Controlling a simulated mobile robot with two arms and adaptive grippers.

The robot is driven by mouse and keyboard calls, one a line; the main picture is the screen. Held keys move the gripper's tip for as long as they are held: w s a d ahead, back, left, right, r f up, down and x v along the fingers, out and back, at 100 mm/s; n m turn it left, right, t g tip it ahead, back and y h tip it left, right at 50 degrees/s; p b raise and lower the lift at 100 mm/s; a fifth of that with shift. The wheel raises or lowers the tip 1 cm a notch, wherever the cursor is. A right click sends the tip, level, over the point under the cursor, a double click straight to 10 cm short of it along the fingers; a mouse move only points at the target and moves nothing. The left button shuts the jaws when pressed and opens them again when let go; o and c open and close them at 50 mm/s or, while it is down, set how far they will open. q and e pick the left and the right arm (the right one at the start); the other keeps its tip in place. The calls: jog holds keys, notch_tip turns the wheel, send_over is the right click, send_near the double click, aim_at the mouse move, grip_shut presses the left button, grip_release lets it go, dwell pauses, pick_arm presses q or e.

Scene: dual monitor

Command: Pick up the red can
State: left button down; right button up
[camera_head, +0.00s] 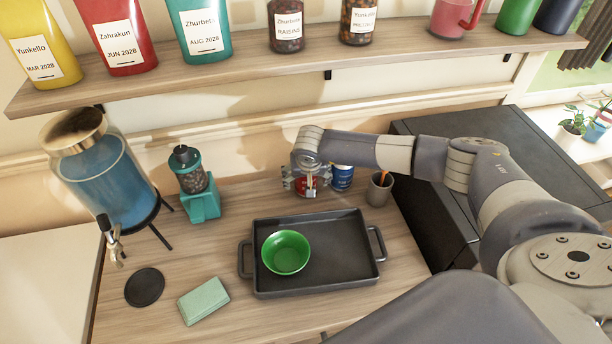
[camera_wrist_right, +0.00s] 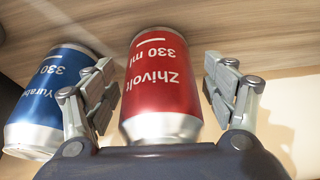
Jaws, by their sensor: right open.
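The red can (camera_wrist_right: 162,85), with a silver base and white lettering, stands between the two fingers of my right gripper (camera_wrist_right: 168,92) in the right wrist view. The fingers are open, one on each side of it, with a visible gap on the right side. In the head view the red can (camera_head: 302,187) is mostly hidden behind my right gripper (camera_head: 306,186), at the back of the counter behind the tray. My left gripper is not in view.
A blue can (camera_head: 342,177) stands close beside the red can. A cup (camera_head: 379,189) with something orange is to the right. A dark tray (camera_head: 340,277) with a green bowl (camera_head: 285,252) lies in front. A shelf (camera_head: 240,66) runs above.

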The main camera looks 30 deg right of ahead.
jog(key=shift+c, duration=0.4)
jog(key=c, duration=1.3)
jog(key=shift+r, duration=0.1)
